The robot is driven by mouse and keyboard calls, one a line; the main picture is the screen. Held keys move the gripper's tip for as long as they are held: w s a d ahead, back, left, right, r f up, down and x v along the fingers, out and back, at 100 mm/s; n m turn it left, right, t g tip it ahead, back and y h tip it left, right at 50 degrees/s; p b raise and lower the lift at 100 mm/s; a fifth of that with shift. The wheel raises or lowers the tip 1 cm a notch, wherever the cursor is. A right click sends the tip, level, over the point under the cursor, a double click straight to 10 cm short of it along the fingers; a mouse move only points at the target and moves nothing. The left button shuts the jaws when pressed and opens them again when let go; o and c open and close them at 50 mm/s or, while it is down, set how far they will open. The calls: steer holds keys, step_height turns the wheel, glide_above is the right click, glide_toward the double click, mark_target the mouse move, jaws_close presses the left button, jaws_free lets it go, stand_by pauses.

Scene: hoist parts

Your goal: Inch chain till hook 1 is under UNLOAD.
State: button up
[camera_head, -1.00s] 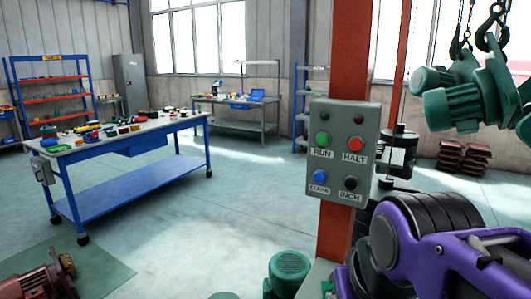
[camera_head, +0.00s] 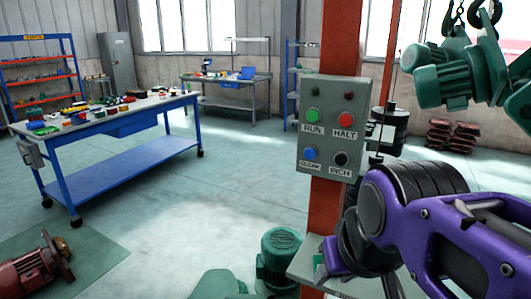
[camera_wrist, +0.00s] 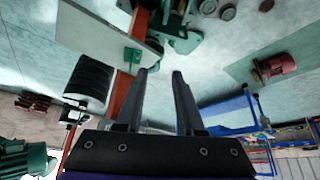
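The grey control box (camera_head: 331,125) is mounted on the red post (camera_head: 327,215). It has a green RUN button (camera_head: 313,115), a red HALT button (camera_head: 345,120), a blue button (camera_head: 310,153) with a hard-to-read label and a black INCH button (camera_head: 341,158). Two dark hooks (camera_head: 487,20) hang at the upper right, with green motors (camera_head: 447,78) beneath. I cannot read any hook number, and no UNLOAD sign shows. My gripper (camera_wrist: 160,73) is open and empty in the wrist view, with the post behind its fingers; nothing touches the fingers.
A grey shelf plate (camera_head: 345,284) is at the post, below the box. A green motor (camera_head: 279,250) stands left of it, and a red motor (camera_head: 38,262) lies on a mat at the lower left. A blue workbench (camera_head: 130,165) with parts stands left. Open floor lies between.

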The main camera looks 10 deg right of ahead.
stand_by(0.4)
jaws_close()
stand_by(1.6)
